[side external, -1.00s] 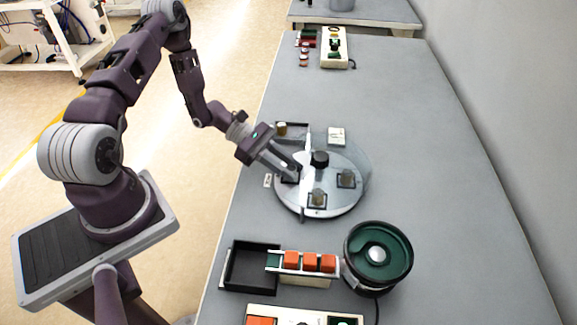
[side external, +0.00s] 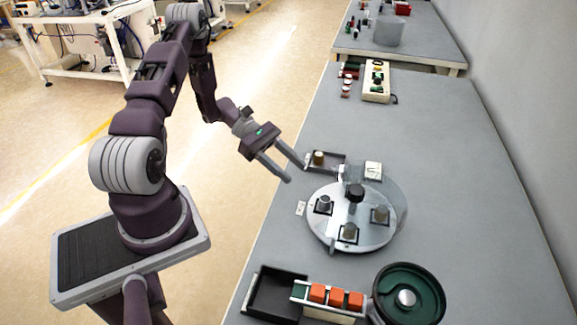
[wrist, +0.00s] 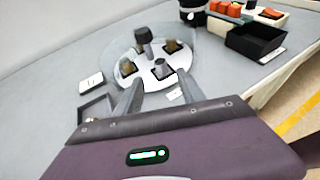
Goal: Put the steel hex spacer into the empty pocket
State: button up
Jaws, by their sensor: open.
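The steel hex spacer (side external: 324,203) stands in the dark left pocket of the round pale dial plate (side external: 323,235), and looks upright; whether it is fully seated is too small to tell. It also shows in the wrist view (wrist: 162,67), beyond and between my fingertips. Two other pockets hold brownish parts, one at the front (side external: 350,232) and one at the right (side external: 380,215). My gripper (side external: 296,173) is open and empty, up and to the left of the dial, apart from the spacer.
A black knob (side external: 355,193) rises from the dial's middle, and a clear cover lies over its right side. A dark tray (side external: 333,168) with a brass piece sits behind. A black bin (side external: 262,300), orange blocks (side external: 336,297) and a green bowl feeder (side external: 425,283) stand in front.

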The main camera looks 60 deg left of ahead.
jog(key=s+d+r+m+g+y, duration=0.2)
jog(key=d+r+m+g+y, duration=0.1)
jog(key=d+r+m, duration=0.4)
jog(key=s+d+r+m+g+y, duration=0.2)
jog(key=d+r+m+g, duration=0.15)
jog(key=r, duration=0.55)
jog(key=s+d+r+m+t+y, duration=0.3)
jog(key=s+r+m+t+y, duration=0.3)
jog(key=s+r+m, duration=0.4)
jog(key=s+m+y, duration=0.1)
jog(key=s+m, duration=0.1)
jog(key=s, duration=0.2)
jog(key=shift+d+t+y, duration=0.2)
jog(key=shift+t+y, duration=0.1)
jog(key=shift+t, duration=0.05)
jog(key=shift+w, duration=0.1)
